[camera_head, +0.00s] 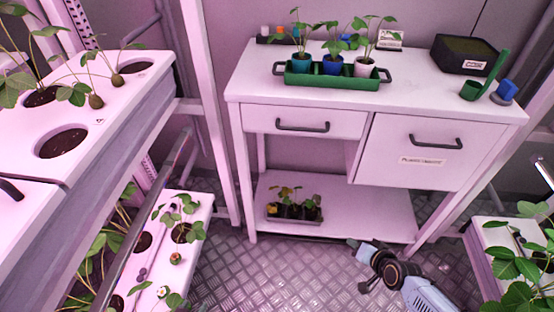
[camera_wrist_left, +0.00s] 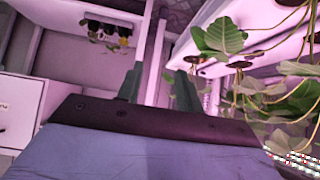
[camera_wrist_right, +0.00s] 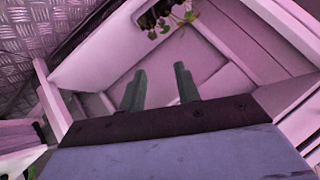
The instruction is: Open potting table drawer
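The white potting table (camera_head: 240,93) stands at the back. Its left drawer (camera_head: 272,119) and its deeper, labelled right drawer (camera_head: 390,160) both look shut. Each has a dark bar handle, the left handle (camera_head: 302,127) and the right handle (camera_head: 435,141). My right gripper (camera_head: 362,265) is low in front of the table, below the drawers and apart from both handles. In the right wrist view (camera_wrist_right: 160,88) its fingers are apart and empty. My left gripper (camera_wrist_left: 158,88) shows only in its wrist view, with fingers apart and nothing between them.
A green tray (camera_head: 330,80) with potted seedlings and a dark box (camera_head: 465,54) stand on the tabletop. A small plant tray (camera_head: 294,216) is on the lower shelf (camera_head: 345,225). Plant racks flank both sides, including the left rack (camera_head: 110,115). The metal floor (camera_head: 240,270) between is clear.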

